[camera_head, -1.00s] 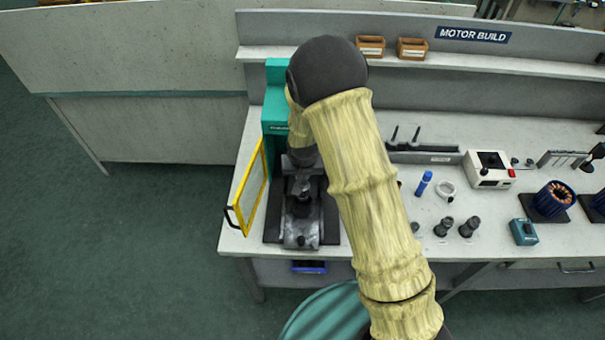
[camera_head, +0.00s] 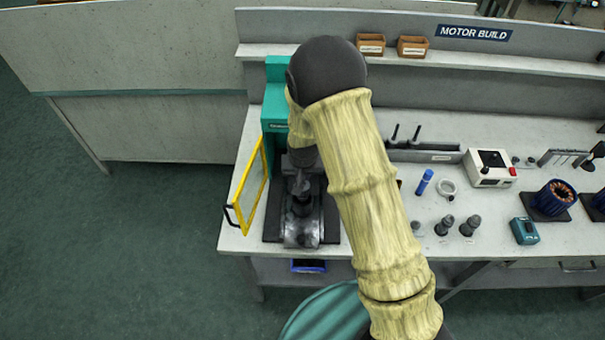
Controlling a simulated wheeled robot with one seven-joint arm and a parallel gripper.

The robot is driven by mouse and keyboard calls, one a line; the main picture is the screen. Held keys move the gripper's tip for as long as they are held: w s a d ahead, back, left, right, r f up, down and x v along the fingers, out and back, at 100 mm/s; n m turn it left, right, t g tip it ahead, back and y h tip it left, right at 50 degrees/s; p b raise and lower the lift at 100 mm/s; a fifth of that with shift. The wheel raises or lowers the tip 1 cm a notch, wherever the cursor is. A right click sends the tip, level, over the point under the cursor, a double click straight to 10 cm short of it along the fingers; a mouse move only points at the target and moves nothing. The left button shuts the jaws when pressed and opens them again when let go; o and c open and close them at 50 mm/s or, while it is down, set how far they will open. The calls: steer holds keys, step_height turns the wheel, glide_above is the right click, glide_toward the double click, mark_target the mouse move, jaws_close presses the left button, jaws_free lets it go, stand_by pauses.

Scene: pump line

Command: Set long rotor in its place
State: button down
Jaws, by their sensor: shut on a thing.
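My gripper (camera_head: 301,183) is over the dark fixture of the teal machine (camera_head: 277,105) at the left end of the bench. It is shut on a dark upright part, which I take to be the long rotor (camera_head: 302,206). The rotor stands over the metal bed (camera_head: 301,234) of the fixture. Its lower end blends into the dark fixture, so I cannot tell whether it is seated. My forearm hides part of the bench right of the machine.
A yellow-framed guard door (camera_head: 248,188) stands open on the machine's left. Two dark rotor-like parts (camera_head: 469,226) stand on the bench right of my arm.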

steer(key=shift+f+b, duration=1.3)
steer(key=shift+f, duration=0.4)
stand_by(0.8)
steer(key=c, duration=1.1)
jaws_free()
steer(key=shift+r+p, duration=1.65)
steer(key=shift+r, duration=0.9)
